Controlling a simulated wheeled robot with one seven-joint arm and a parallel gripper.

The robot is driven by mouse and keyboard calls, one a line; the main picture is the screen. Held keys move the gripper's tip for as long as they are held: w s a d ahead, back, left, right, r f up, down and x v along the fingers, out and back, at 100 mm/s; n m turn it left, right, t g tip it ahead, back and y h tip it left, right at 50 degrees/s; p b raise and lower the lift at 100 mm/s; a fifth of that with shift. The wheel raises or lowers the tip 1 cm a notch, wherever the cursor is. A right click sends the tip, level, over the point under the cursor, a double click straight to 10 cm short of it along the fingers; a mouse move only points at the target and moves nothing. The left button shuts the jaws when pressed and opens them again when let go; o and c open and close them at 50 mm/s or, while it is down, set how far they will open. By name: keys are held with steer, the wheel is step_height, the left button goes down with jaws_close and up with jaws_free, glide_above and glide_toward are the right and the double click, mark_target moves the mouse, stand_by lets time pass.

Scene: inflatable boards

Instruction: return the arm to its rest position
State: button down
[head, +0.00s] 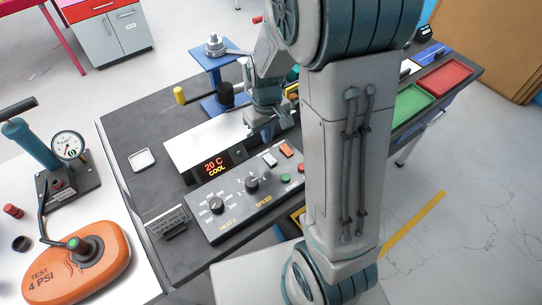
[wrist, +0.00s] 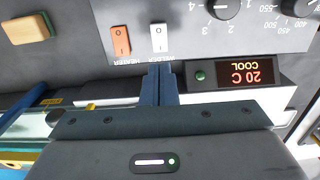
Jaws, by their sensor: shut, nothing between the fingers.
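My gripper (head: 262,128) hangs over the dark workbench, just behind the control panel (head: 230,205). In the wrist view its two blue-grey fingers (wrist: 158,84) are closed together with nothing between them. They point toward the panel edge by the orange and white switches. My arm is bent, and its large grey link crosses the right-centre of the head view, hiding part of the bench.
A display (head: 216,165) reads 20 C COOL. A blue stand (head: 222,75) with a yellow-ended handle stands behind my gripper. Red (head: 444,77) and green (head: 411,106) trays lie right. An orange test board (head: 75,268) and pump (head: 35,145) are left.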

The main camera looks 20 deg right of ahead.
stand_by(0.4)
steer(key=s+r+m+t, duration=0.3)
steer(key=s+r, duration=1.1)
steer(key=shift+s+m, duration=0.25)
steer(key=shift+m, duration=0.05)
